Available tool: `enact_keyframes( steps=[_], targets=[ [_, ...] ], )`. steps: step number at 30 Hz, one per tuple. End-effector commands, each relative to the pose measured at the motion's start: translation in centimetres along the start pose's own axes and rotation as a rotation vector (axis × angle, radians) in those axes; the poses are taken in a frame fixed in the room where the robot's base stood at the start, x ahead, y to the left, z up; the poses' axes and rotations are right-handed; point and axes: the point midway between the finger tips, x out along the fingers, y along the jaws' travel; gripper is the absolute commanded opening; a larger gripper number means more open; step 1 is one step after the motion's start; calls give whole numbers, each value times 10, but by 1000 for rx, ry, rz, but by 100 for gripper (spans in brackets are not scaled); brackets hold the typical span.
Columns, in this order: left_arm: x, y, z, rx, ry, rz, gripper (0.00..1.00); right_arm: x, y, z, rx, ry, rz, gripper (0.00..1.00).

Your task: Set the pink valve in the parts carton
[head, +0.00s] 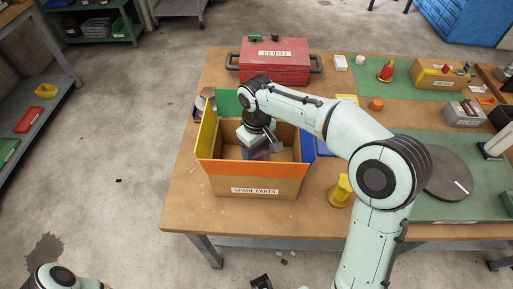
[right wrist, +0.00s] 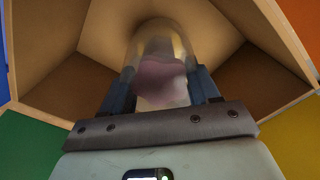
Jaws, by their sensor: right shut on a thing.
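The parts carton (head: 222,186), a brown box labelled "SPARE PARTS" with coloured flaps spread open, stands at the left end of the table. My right gripper (head: 258,153) reaches down into its opening. In the right wrist view, my right gripper (right wrist: 160,88) is shut on the pink valve (right wrist: 161,76), which shows as a blurred pinkish shape between the fingers. The carton's inner walls (right wrist: 245,50) surround the held valve. In the head view the valve is mostly hidden by my gripper, and I cannot tell whether it touches the carton floor.
A red toolbox (head: 275,62) stands behind the carton. A yellow part (head: 341,192) stands right of it, under my right arm. A dark round disc (head: 447,175) lies on the green mat at the right. Another carton (head: 432,80) stands at the back right.

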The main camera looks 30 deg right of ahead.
Motion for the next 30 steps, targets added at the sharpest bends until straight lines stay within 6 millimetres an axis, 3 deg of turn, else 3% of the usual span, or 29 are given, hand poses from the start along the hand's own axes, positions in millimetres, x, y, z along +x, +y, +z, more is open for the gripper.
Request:
enact_keyframes(
  steps=[16,17,19,30],
  targets=[
    [6,-3,1,-1,-2,-1,43,10,0,0,0,1,0,0],
    [6,-2,1,-1,-2,-1,43,10,0,0,0,1,0,67],
    [6,-2,1,-1,-2,-1,43,9,0,0,0,1,0,90],
    [3,-1,0,0,-1,0,43,7,0,0,0,-1,0,90]
  ],
)
